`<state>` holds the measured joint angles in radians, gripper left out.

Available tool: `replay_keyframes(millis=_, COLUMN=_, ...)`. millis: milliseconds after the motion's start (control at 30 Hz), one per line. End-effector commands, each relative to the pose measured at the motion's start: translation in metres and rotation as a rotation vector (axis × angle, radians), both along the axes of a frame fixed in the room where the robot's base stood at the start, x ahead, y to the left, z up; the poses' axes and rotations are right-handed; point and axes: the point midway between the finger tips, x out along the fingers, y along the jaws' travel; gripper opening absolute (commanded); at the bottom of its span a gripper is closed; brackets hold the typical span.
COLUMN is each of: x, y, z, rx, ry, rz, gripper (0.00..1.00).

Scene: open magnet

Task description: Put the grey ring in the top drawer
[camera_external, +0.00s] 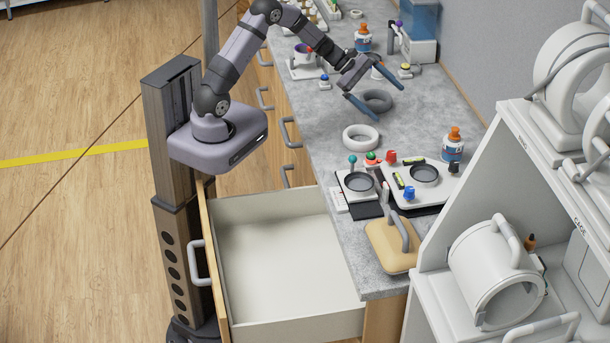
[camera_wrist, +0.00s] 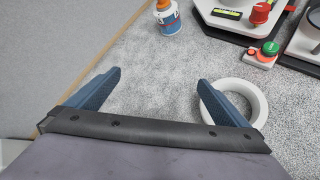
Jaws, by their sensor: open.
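The grey ring (camera_external: 387,104) lies flat on the counter in the external view, beyond the white ring. It does not show in the wrist view. My gripper (camera_external: 390,105) is open and empty, its two blue fingers spread and pointing toward the counter near the grey ring. The gripper also shows in the wrist view (camera_wrist: 159,79), with bare counter between its fingertips. The exact height above the counter is hard to tell. The open drawer (camera_external: 280,255) under the counter is pulled out, and its visible inside is empty.
A white ring (camera_external: 360,148) lies near the grey one; in the wrist view (camera_wrist: 261,106) a finger overlaps it. An orange-capped bottle (camera_external: 453,147), trays with dishes and a tan block (camera_external: 388,250) stand nearer. White shelving (camera_external: 440,240) borders the right.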

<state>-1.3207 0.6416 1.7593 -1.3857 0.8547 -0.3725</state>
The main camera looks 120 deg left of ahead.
Motion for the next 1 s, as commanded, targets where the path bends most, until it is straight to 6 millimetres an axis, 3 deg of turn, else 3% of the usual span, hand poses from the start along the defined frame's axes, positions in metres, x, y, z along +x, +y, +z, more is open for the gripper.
replay_keyframes(millis=167, x=-0.017, y=0.016, z=-0.007, rx=0.326, ry=0.239, rz=-0.341, gripper=1.0)
replay_keyframes(millis=500, x=-0.089, y=0.076, z=-0.002, rx=0.925, ry=0.728, rz=-1.053, gripper=1.0)
replay_keyframes(millis=633, x=-0.113, y=0.085, z=-0.007, rx=1.066, ry=0.839, rz=-1.338, gripper=1.0)
replay_keyframes(millis=800, x=-0.115, y=0.087, z=-0.007, rx=1.169, ry=0.851, rz=-1.494, gripper=1.0)
replay_keyframes(millis=1000, x=-0.115, y=0.087, z=-0.007, rx=1.202, ry=0.848, rz=-1.546, gripper=1.0)
